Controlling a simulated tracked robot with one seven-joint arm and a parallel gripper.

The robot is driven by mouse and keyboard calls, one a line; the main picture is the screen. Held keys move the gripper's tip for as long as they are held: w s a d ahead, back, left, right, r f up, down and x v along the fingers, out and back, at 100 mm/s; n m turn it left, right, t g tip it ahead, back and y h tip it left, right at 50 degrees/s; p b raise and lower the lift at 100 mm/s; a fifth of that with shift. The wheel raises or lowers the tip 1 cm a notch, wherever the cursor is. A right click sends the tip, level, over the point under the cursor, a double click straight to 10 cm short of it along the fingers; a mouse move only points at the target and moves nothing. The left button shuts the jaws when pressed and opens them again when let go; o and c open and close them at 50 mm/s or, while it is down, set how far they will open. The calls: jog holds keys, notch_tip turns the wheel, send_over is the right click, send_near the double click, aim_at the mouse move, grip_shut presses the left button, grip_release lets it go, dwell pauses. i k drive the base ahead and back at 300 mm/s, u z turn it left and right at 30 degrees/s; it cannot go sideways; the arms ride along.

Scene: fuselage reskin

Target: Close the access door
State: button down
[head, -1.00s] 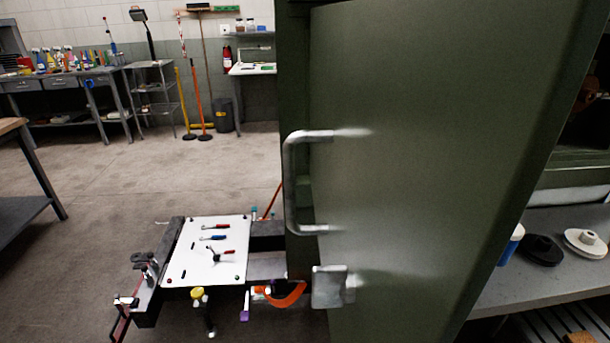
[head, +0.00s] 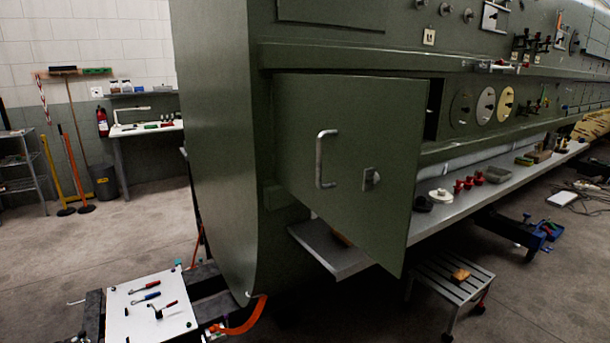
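The access door (head: 365,160) is a flat green panel on the side of the green fuselage (head: 215,130). It stands partly open, swung outward, with a dark gap (head: 433,110) at its right top edge. It carries a metal bar handle (head: 320,160) near its left side and a small metal latch (head: 371,179) to the right of the handle. My gripper does not show in the head view, so its place relative to the door is not visible.
A grey shelf (head: 465,207) runs below the fuselage with several small parts on it. A step stool (head: 455,285) stands on the floor below the door. A white-topped cart (head: 150,308) with tools is at the lower left.

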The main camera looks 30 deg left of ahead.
aim_at(329, 128)
jog(key=u, duration=0.05)
jog(key=k, duration=1)
jog(key=u, duration=1.05)
jog(key=i, duration=1.05)
jog(key=z, duration=0.05)
